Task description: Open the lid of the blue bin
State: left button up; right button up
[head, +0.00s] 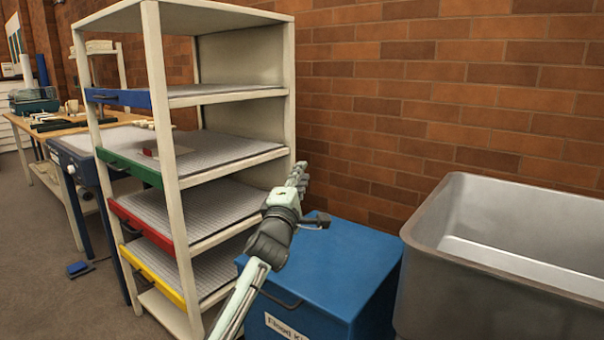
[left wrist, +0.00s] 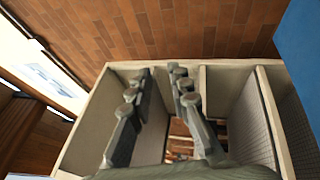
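The blue bin (head: 335,262) stands on the floor in the head view, between the shelf rack and a metal tub. Its lid is shut, with a dark handle (head: 281,299) at the front edge. A partly hidden white label (head: 288,325) is on its front. My left gripper (head: 300,172) is above the bin's back left part, pointing toward the wall, apart from the handle. In the left wrist view its two fingers (left wrist: 162,80) are apart with nothing between them. A blue surface (left wrist: 302,42), probably the bin, shows at the right edge. My right gripper is not in view.
The shelf rack (head: 166,150) with coloured front strips stands close to the left of my gripper. A deep metal tub (head: 490,285) stands close at the bin's right. The brick wall (head: 440,90) is behind. A workbench (head: 85,120) is at the far left.

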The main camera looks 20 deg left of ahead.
pick_arm(q)
jog(key=shift+x, duration=0.75)
grip_shut()
jog(key=shift+c, duration=1.6)
grip_release()
jog(key=o, duration=0.3)
jog(key=shift+f, duration=0.1)
jog(key=v, duration=1.2)
